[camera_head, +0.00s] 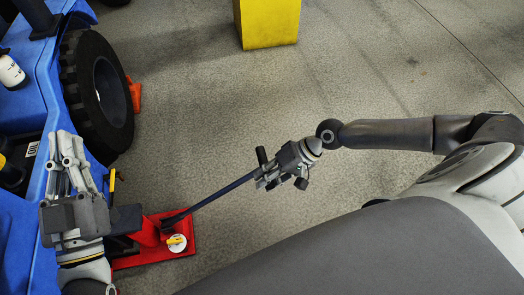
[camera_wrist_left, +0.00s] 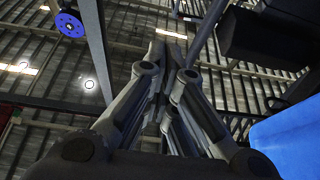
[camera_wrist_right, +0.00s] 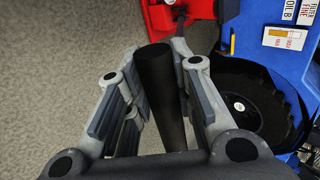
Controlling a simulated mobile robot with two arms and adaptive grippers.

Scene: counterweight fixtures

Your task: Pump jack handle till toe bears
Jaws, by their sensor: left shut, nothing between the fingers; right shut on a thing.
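The red jack (camera_head: 185,238) sits on the floor beside the blue machine (camera_head: 38,112), at lower left in the head view. It carries a white and yellow cap-like part (camera_head: 177,243). Its long dark handle (camera_head: 224,190) slants up to the right from the jack. My right gripper (camera_head: 264,178) is shut on the handle's far end; the handle grip (camera_wrist_right: 158,95) lies between its fingers in the right wrist view. My left gripper (camera_head: 68,150) is shut and empty above the blue machine's edge. It hides part of the jack's left side, and the toe cannot be made out.
A black tyre (camera_head: 97,90) stands on the machine's side with an orange-red chock (camera_head: 134,93) beside it. A yellow block (camera_head: 268,22) stands at the top. A white bottle (camera_head: 11,72) is at far left. The concrete floor between is clear.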

